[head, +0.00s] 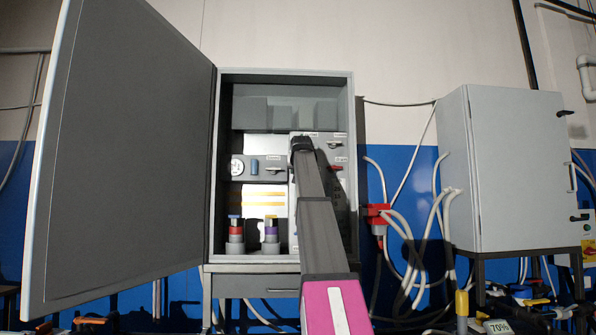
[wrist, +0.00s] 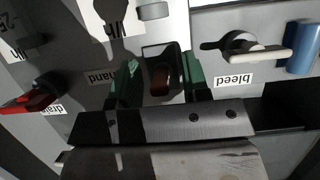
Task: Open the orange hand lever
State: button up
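The orange hand lever (wrist: 160,79) shows in the wrist view as a shaded brown-orange handle in a dark recess, next to an upside-down "hand" label. My gripper (wrist: 161,82) is open, with one green-padded finger on each side of the lever and dark gaps between. I cannot tell how deep the fingers reach around it. In the head view my arm reaches into the open cabinet, and my gripper (head: 302,146) hides the orange lever.
A red lever (wrist: 26,103) labelled drain and a pale lever (wrist: 262,57) labelled bleed flank my gripper in the wrist view. A blue cylinder (wrist: 302,48) is at right. The grey cabinet door (head: 125,150) stands wide open at left.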

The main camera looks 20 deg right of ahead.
jog(key=shift+s, duration=0.1)
jog(key=v, duration=1)
jog(key=shift+s, duration=0.3)
jog(key=shift+a+r, duration=0.1)
